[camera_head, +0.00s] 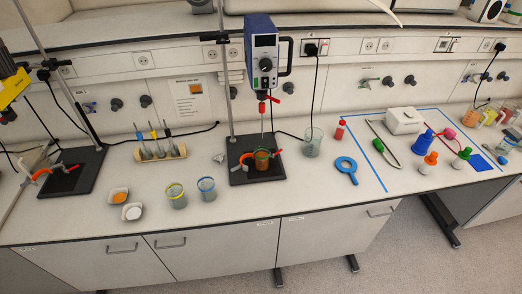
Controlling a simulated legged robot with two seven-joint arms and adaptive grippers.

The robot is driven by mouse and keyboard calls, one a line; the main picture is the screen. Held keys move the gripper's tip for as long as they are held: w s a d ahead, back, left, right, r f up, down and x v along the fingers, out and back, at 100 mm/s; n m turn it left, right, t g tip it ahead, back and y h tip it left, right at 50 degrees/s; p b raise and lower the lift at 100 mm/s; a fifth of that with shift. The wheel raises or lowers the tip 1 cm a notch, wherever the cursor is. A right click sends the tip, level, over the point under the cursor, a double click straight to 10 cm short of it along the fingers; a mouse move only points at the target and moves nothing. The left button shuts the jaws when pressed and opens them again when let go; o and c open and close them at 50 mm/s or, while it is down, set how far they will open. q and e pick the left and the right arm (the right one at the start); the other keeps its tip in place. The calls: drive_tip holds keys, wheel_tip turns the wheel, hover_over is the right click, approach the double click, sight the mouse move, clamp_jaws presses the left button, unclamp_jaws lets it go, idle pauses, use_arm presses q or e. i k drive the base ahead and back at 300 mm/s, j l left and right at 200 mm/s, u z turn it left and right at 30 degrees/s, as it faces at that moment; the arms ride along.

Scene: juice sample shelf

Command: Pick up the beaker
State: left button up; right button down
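Several beakers stand on the white bench. One with a yellow rim (176,196) and one with a blue rim (207,190) stand side by side near the front edge, left of centre. A larger clear beaker (312,142) stands further back, right of the stirrer stand. A green-rimmed beaker with brown contents (262,160) stands on the black stand base, under the stirrer and beside an orange clamp. The frame does not show which one the task means. Neither of my grippers is in view.
The blue overhead stirrer (262,58) hangs on its stand. A tube rack (160,151) and two small dishes, orange (120,195) and white (132,212), are to the left. The front bench right of centre is clear.

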sight(262, 153)
drive_tip(key=i+j+z, duration=0.2)
drive_tip(key=z, duration=0.2)
drive_tip(key=i+j+z, duration=0.1)
drive_tip(key=j+z, duration=0.25)
